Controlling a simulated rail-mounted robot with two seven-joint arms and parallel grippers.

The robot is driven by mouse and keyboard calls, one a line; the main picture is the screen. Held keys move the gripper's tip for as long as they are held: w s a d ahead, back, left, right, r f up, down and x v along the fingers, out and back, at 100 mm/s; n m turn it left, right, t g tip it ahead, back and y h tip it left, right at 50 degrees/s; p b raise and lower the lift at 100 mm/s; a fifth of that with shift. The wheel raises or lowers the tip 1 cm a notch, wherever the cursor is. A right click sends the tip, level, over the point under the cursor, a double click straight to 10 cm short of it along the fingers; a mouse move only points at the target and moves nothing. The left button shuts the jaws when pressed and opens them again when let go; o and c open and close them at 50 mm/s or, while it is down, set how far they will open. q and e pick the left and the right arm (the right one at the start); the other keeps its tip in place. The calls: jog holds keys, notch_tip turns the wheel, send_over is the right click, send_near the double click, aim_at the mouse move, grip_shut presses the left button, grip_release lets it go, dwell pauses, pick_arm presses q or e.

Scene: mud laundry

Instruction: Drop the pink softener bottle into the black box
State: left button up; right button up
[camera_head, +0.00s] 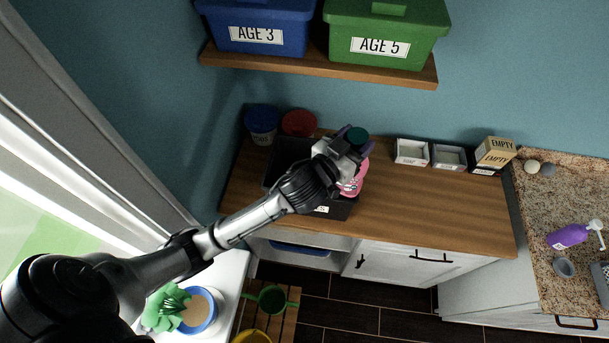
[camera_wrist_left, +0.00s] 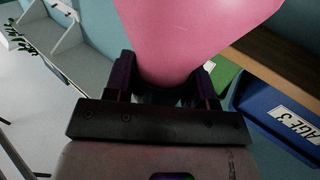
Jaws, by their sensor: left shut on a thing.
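The pink softener bottle (camera_head: 357,180) with a dark green cap (camera_head: 357,135) is held by my left gripper (camera_head: 347,150). The black box (camera_head: 284,158) stands on the wooden counter, and the arm and gripper hide part of it. In the head view the bottle overlaps the right side of the box; I cannot tell its exact height. In the left wrist view the pink bottle (camera_wrist_left: 190,35) fills the top middle, between the fingers of my left gripper (camera_wrist_left: 163,85). My right gripper is in neither view.
A blue tub (camera_head: 262,123) and a red-lidded tub (camera_head: 299,122) stand behind the box. Two small trays (camera_head: 411,152) and EMPTY cartons (camera_head: 494,153) stand to the right. The front right counter (camera_head: 425,212) is clear. A shelf (camera_head: 320,66) with bins hangs above.

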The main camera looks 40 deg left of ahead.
pick_arm(q)
jog(key=a+f+n+y, duration=0.2)
jog(key=a+f+y, duration=0.1)
jog(key=a, duration=0.4)
jog(key=a+f+n+y, duration=0.1)
jog(key=a+f+y, duration=0.15)
jog(key=a, duration=0.45)
notch_tip(320, 180, down, 6)
jog(key=b, duration=0.5)
jog(key=shift+w+f, duration=0.2)
jog(key=shift+w, duration=0.2)
jog(key=shift+h, duration=0.25)
jog(key=o, duration=1.2)
jog(key=v, duration=0.4)
jog(key=p+v, duration=0.1)
jog(key=v, duration=0.4)
jog(key=p+v, duration=0.1)
jog(key=v, duration=0.3)
jog(key=shift+s+d+r, duration=0.1)
jog(key=shift+s+r, duration=0.2)
jog(key=shift+s, duration=0.1)
